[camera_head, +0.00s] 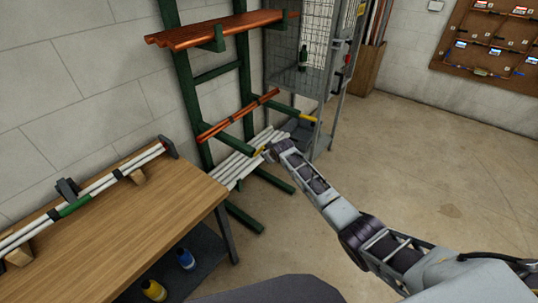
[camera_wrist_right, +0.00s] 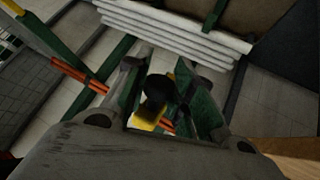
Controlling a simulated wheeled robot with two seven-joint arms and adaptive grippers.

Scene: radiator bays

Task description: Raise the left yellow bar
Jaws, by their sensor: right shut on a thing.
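The left yellow bar (camera_head: 259,151) shows as a short yellow end at the front of the green rack, beside the white pipes. My right gripper (camera_head: 271,151) is at this end and partly covers it. In the right wrist view, a yellow piece with a dark end (camera_wrist_right: 146,117) lies between the two fingers of my right gripper (camera_wrist_right: 165,100), which is shut on it. A second yellow-ended bar (camera_head: 307,118) sticks out farther right on a green arm. My left gripper is not in view.
The green rack (camera_head: 247,85) carries copper pipes (camera_head: 235,117) and white pipes (camera_head: 240,165). A wire cage (camera_head: 300,50) stands just behind it to the right. A wooden bench (camera_head: 120,225) is at the left. The floor (camera_head: 430,160) on the right is clear.

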